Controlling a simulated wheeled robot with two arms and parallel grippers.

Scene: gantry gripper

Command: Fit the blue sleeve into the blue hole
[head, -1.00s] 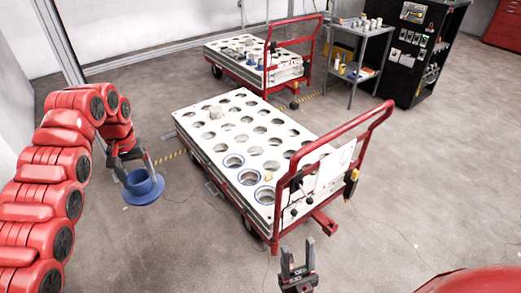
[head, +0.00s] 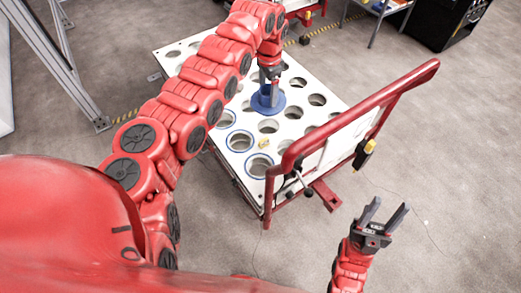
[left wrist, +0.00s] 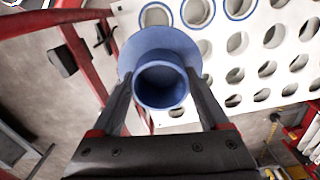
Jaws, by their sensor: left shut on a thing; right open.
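The blue sleeve (head: 268,101), a short tube with a wide flange, is over the white board (head: 320,84) of the cart. My left gripper (head: 270,82) is shut on it and points down. In the left wrist view the sleeve (left wrist: 161,88) sits between both fingertips. Blue-ringed holes (head: 240,141) line the near left side of the board, and the sleeve is right of and beyond them. They also show in the left wrist view (left wrist: 198,12). I cannot tell the sleeve's height over the board. My right gripper (head: 385,212) is open and empty, off the cart's near right side.
The cart's red handle (head: 365,105) rises at the board's right end. A small yellow object (head: 263,144) lies on the board between holes. A grey metal frame (head: 62,60) stands at the left. Floor at the right is clear.

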